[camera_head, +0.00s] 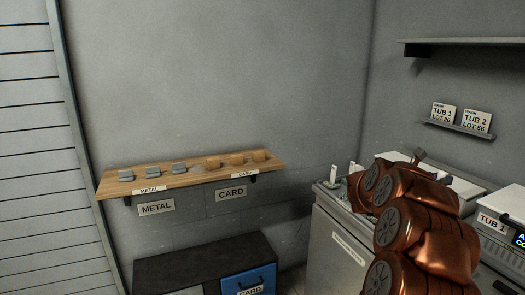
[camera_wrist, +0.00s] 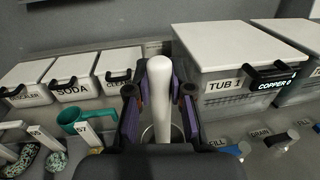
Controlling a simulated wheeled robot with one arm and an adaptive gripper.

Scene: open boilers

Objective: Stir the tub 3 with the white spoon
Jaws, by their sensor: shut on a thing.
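In the wrist view my gripper (camera_wrist: 160,92) is shut on a thick white handle (camera_wrist: 160,75), which looks like the white spoon's. The handle stands nearly upright between the purple-lined fingers. Its lower end goes down toward a round metal rim (camera_wrist: 147,134) and is hidden by my gripper; I cannot tell whether it is inside. No tub labelled 3 shows in either view. Tub 1 (camera_wrist: 222,85), grey with a closed white lid and black handle, stands just right of my gripper. Its label also shows in the head view (camera_head: 492,222), where my arm hides the gripper and spoon.
Lidded white boxes, one labelled SODA (camera_wrist: 75,80), stand left of my gripper. A teal cup (camera_wrist: 84,120) is in front of them. Blue-tipped levers (camera_wrist: 238,149) line the front by tub 1. A wooden shelf (camera_head: 190,178) holds several small blocks.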

